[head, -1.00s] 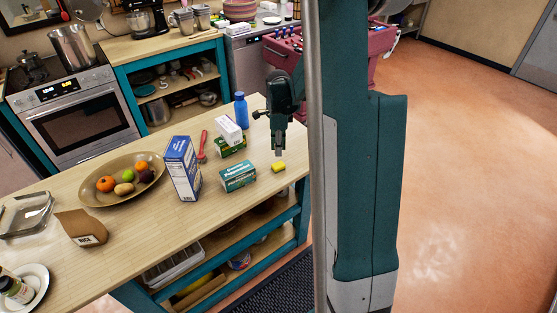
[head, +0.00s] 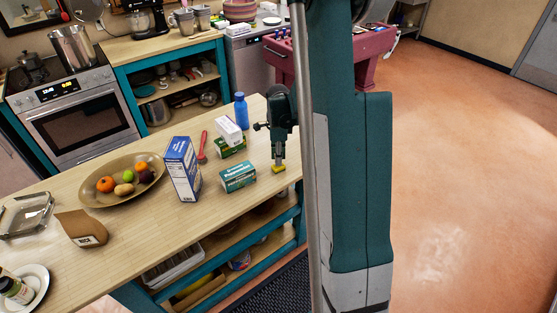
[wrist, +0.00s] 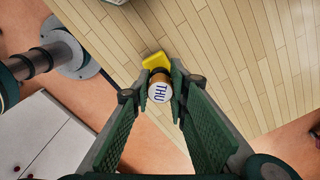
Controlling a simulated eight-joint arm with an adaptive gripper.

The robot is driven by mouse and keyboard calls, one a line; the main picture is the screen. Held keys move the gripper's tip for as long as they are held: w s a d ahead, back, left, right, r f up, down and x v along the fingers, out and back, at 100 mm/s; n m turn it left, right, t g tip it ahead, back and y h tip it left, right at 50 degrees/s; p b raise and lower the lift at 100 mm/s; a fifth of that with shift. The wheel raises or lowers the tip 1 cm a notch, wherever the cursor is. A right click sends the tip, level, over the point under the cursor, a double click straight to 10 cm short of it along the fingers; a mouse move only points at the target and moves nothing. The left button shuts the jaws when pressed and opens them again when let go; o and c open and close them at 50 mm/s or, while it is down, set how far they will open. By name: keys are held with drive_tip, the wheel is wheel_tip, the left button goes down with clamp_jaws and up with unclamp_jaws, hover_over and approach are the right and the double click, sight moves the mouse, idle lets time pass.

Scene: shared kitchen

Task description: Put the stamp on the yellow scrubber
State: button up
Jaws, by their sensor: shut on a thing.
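The yellow scrubber (head: 279,169) lies on the wooden counter near its right edge. It also shows in the wrist view (wrist: 153,61), just beyond my fingertips. My gripper (head: 278,159) points down directly over the scrubber. In the wrist view my gripper (wrist: 160,86) is shut on the stamp (wrist: 160,93), a small round piece with a brown side and a white end lettered "THU". The stamp partly covers the scrubber there. Its lower end is hidden, so I cannot tell whether it touches the scrubber. In the head view I cannot make out the stamp.
A green-and-white box (head: 239,177) stands just left of the scrubber. Behind are a white box (head: 228,129) and a blue bottle (head: 241,110). A tall blue box (head: 183,168) and a fruit platter (head: 92,193) are further left. The counter's edge is close on the right.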

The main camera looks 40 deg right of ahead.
drive_tip(key=shift+f, duration=0.55)
drive_tip(key=shift+f, duration=0.15)
drive_tip(key=o, duration=0.9)
drive_tip(key=shift+r, duration=6.15)
